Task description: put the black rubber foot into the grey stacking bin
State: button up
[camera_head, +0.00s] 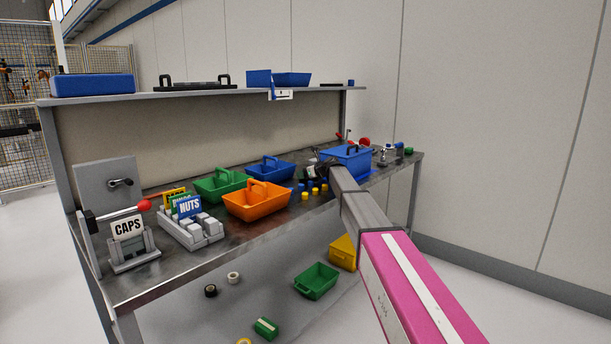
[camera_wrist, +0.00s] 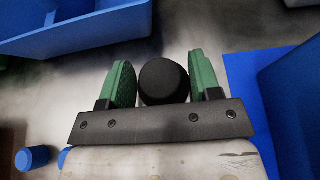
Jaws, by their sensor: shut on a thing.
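The black rubber foot (camera_wrist: 164,81) is a short dark round piece between the two green fingers of my gripper (camera_wrist: 164,78) in the wrist view. The gripper is shut on it, one finger on each side. In the head view, my arm reaches over the right part of the workbench, and I cannot make out the gripper's fingers or the foot there. I cannot pick out a grey stacking bin for certain in either view.
On the workbench (camera_head: 150,286) stand an orange bin (camera_head: 262,208), a green bin (camera_head: 207,190) and blue bins, one (camera_head: 347,150) close to my arm. Small blue and yellow pieces lie near it. Grey blocks with a NUTS sign (camera_head: 190,207) stand left. Blue bins flank my gripper in the wrist view.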

jog(key=shift+f, duration=0.1)
jog(key=o, duration=0.9)
